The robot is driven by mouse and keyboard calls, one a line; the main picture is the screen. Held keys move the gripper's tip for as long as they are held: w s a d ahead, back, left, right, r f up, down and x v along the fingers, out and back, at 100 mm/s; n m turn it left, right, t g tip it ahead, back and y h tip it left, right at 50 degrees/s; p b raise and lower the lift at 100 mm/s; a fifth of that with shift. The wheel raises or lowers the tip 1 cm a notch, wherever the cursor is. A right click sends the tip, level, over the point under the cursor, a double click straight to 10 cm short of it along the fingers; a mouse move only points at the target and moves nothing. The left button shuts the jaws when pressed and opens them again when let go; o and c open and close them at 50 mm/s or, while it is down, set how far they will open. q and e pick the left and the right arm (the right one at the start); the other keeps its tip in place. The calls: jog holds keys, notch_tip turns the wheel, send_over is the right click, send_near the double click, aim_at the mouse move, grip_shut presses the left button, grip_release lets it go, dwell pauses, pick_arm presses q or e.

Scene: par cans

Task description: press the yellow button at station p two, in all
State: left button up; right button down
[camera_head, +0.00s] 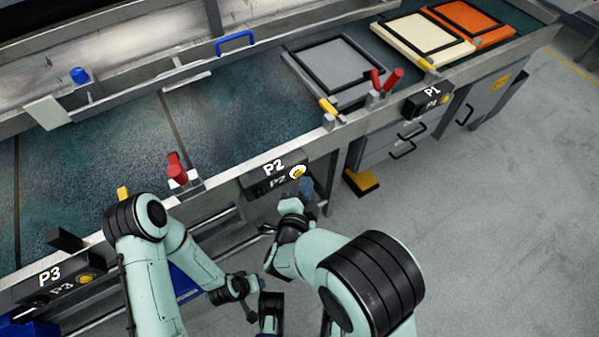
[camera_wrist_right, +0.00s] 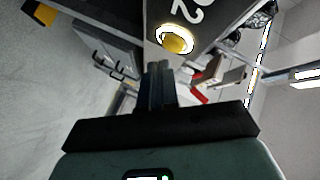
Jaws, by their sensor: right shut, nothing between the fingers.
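The P2 station is a dark box (camera_head: 262,179) on the front rail of the bench, lettered "P2". Its yellow button (camera_head: 298,172) has a bright white ring around it. The button also shows in the right wrist view (camera_wrist_right: 177,40), just beyond my fingertips. My right gripper (camera_head: 306,187) is just below the button in the head view. In the right wrist view its fingers (camera_wrist_right: 158,72) are together and empty, with their tips close to the button; contact cannot be told. My left gripper (camera_head: 252,286) is low in the head view, and its jaws are unclear.
The P1 box (camera_head: 428,100) is farther right along the rail, and the P3 box (camera_head: 55,283) is at the lower left. Red-handled clamps (camera_head: 178,170) stand on the rail. Grey, cream and orange framed panels (camera_head: 340,65) lie on the bench. The floor at right is clear.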

pick_arm(q)
jog(key=shift+r, duration=0.15)
pick_arm(e)
jog(key=shift+s+d, duration=0.75)
jog(key=shift+s, duration=0.3)
jog(key=shift+s+d, duration=0.75)
jog(key=shift+s, duration=0.25)
